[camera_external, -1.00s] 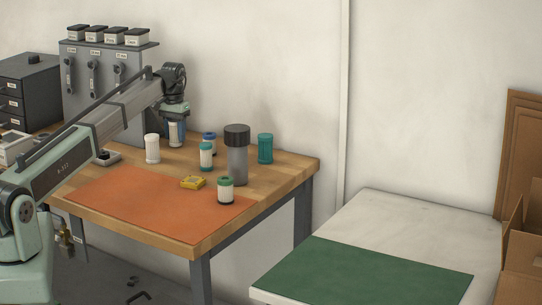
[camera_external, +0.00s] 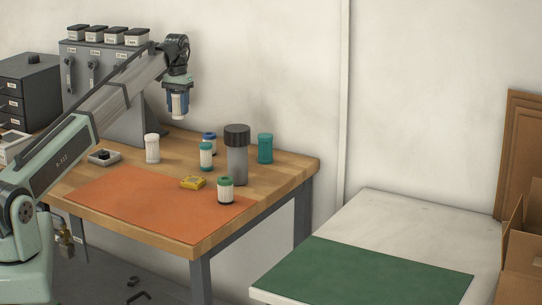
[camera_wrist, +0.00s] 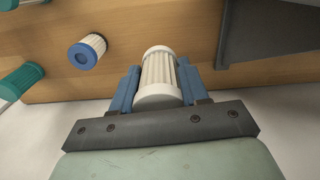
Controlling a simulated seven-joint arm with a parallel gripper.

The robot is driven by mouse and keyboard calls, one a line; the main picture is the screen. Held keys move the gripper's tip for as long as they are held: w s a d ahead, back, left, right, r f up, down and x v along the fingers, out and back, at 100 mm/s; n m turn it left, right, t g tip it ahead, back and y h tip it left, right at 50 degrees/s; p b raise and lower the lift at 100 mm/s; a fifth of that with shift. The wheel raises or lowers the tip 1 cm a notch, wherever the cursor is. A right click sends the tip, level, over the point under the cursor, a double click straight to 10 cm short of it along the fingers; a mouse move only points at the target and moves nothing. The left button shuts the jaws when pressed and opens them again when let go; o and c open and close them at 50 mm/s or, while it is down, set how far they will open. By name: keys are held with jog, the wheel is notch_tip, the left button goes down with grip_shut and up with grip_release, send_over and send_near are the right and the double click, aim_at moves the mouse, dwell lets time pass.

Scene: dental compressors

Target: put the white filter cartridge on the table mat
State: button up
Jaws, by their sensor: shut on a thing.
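My gripper (camera_external: 178,114) is shut on a white filter cartridge (camera_external: 179,105), raised above the back of the wooden table. In the wrist view, the cartridge (camera_wrist: 158,74), pleated with white end caps, sits between the blue fingers of my gripper (camera_wrist: 159,78). Another white cartridge (camera_external: 152,149) stands on the table, left of and below my gripper. An orange mat (camera_external: 150,205) covers the table's front part and is bare over most of its area. A green mat (camera_external: 365,272) lies on the separate pale bench at right.
A tall grey cylinder with a dark cap (camera_external: 237,155) stands right of several coloured cartridges. A grey panel rack (camera_external: 104,80) rises behind my arm.

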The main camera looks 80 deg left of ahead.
jog(key=w+d+f+m, duration=0.1)
jog(key=w+d+m, duration=0.1)
jog(key=w+d, duration=0.75)
jog(key=w+d+m, duration=0.2)
jog(key=w+d, duration=0.5)
jog(key=d, duration=0.6)
jog(key=w+d+f+m, duration=0.1)
jog(key=w+d+m, duration=0.1)
jog(key=w+d, duration=0.75)
jog(key=w+d+f+m, duration=0.2)
jog(key=d+m, duration=0.2)
jog(key=d, duration=1.8)
jog(key=w+d+f+m, duration=0.1)
jog(key=w+d+m, duration=0.15)
jog(key=d, duration=1.95)
jog(key=shift+w+a+f+m, duration=0.15)
jog(key=shift+f+m, duration=0.95)
jog(key=shift+f, duration=0.65)
jog(key=shift+s+a+f+m, duration=0.1)
jog(key=shift+f+m, duration=1.05)
jog(key=shift+f, duration=0.6)
jog(key=shift+w+a+f+m, duration=0.15)
jog(key=shift+f+m, duration=0.95)
jog(key=shift+f, duration=0.65)
jog(key=shift+s, duration=0.15)
jog(key=o, duration=1.1)
jog(key=shift+f, duration=0.1)
